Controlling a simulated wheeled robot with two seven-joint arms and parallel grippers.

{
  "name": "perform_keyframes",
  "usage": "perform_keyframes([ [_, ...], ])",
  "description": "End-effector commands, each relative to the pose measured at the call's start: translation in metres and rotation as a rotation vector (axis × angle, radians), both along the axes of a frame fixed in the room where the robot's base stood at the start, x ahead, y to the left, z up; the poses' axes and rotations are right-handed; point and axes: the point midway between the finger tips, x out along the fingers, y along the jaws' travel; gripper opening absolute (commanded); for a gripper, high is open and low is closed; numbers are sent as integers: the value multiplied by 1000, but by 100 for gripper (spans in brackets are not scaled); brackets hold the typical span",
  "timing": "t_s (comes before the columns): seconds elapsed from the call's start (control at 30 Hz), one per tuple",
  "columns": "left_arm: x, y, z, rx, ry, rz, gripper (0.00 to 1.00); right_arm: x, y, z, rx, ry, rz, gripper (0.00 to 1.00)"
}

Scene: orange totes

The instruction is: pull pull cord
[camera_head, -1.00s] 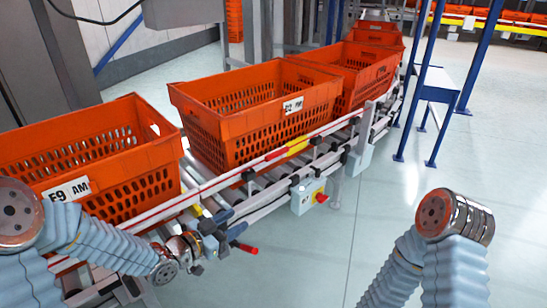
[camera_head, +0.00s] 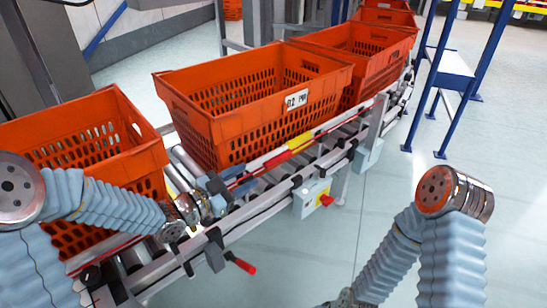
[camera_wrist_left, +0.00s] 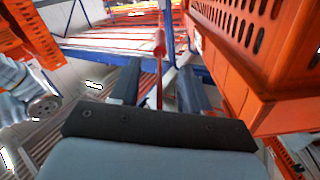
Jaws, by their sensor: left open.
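The pull cord (camera_head: 240,183) is a thin red line along the near side of the conveyor, with a red and yellow sleeve (camera_head: 287,149) farther along it. My left gripper (camera_head: 222,186) is at the cord, beside the conveyor rail. In the left wrist view my left gripper (camera_wrist_left: 160,82) is open, one dark finger on each side of the cord (camera_wrist_left: 159,92). The cord runs between the fingers, and its red end piece (camera_wrist_left: 159,42) shows beyond them. I cannot tell whether a finger touches it. My right arm shows at the lower right, but its gripper is out of view.
Orange totes stand in a row on the conveyor, one at the left (camera_head: 75,140) and one in the middle (camera_head: 245,100). A control box (camera_head: 312,199) with a red knob and a red-tipped lever (camera_head: 243,265) stick out from the rail.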

Motion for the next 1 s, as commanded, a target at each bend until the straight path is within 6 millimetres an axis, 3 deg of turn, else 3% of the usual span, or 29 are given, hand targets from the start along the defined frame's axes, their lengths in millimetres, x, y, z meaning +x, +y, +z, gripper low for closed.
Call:
perform_keyframes([
  [0.2,34,-41,1,-1,1,-3,46,0,0,8,1,-1,1,43],
  [0.43,61,-69,1,-1,0,-1,46,0,1,13,1,0,2,43],
  [0.87,70,-77,0,0,1,1,46,0,1,14,2,0,2,43],
  [1.0,70,-77,0,0,1,1,26,0,1,14,2,0,2,43],
])
